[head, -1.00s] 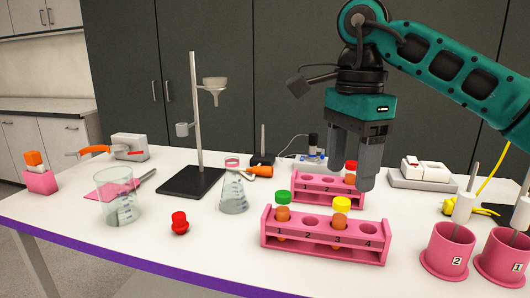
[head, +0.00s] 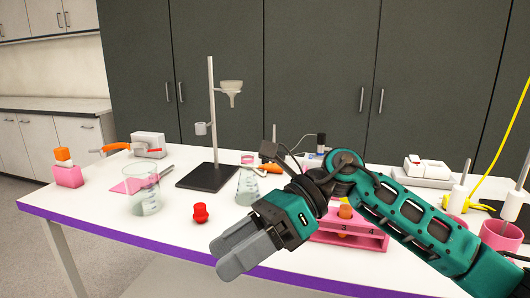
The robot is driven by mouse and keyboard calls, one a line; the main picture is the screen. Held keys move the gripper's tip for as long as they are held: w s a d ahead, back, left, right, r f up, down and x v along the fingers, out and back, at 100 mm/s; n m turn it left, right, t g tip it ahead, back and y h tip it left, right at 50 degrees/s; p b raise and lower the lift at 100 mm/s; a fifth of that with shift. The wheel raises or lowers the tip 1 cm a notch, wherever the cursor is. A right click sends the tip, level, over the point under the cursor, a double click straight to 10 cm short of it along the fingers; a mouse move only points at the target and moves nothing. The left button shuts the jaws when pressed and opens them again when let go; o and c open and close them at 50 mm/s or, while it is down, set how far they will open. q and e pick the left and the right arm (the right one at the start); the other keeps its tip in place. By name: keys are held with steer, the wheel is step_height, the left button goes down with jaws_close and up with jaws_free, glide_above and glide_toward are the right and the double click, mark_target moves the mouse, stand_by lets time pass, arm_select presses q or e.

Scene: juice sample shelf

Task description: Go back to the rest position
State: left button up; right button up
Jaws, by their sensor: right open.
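My right gripper (head: 232,258) hangs low at the table's front edge, its two fingers pointing down and to the left. It is open and holds nothing that I can see. My right arm reaches in from the lower right and crosses in front of the pink tube rack (head: 378,241). Only part of the rack shows, with the numbers 3 and 4 and an orange-brown tube (head: 345,211). The rest of the rack is hidden behind the arm and gripper. My left gripper is not in view.
A red cap (head: 200,213) and a glass beaker (head: 143,190) stand left of the gripper. A flask (head: 247,182) and a stand with a black base (head: 207,177) are behind. A pink cup (head: 500,236) is at the right. The purple table edge (head: 130,241) runs along the front.

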steer(key=w+d+f+n+t+p, duration=0.1)
steer(key=w+d+f+n+t, duration=0.35)
steer(key=n+t, duration=0.95)
steer(key=w+d+f+n+t+p, duration=0.15)
steer(key=d+f+n+t, duration=0.7)
steer(key=n, duration=0.95)
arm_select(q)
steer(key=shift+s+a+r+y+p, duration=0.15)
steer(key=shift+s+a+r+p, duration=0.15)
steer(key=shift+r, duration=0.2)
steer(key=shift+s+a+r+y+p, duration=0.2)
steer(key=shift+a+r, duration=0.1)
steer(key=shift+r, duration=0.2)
arm_select(e)
steer(key=s+d+f+m+g+h, duration=0.2)
steer(key=s+d+f+m+h, duration=0.2)
steer(key=f, duration=0.6)
steer(key=s+d+f+m+g+h, duration=0.3)
steer(key=s+d+f+m+h, duration=0.1)
steer(key=s+f+m, duration=0.4)
steer(key=s+f+h, duration=0.1)
steer(key=s+f, duration=0.1)
steer(key=s, duration=0.1)
steer(key=shift+d+m+h, duration=0.3)
steer(key=shift+d+h, duration=0.1)
steer(key=shift+g, duration=0.25)
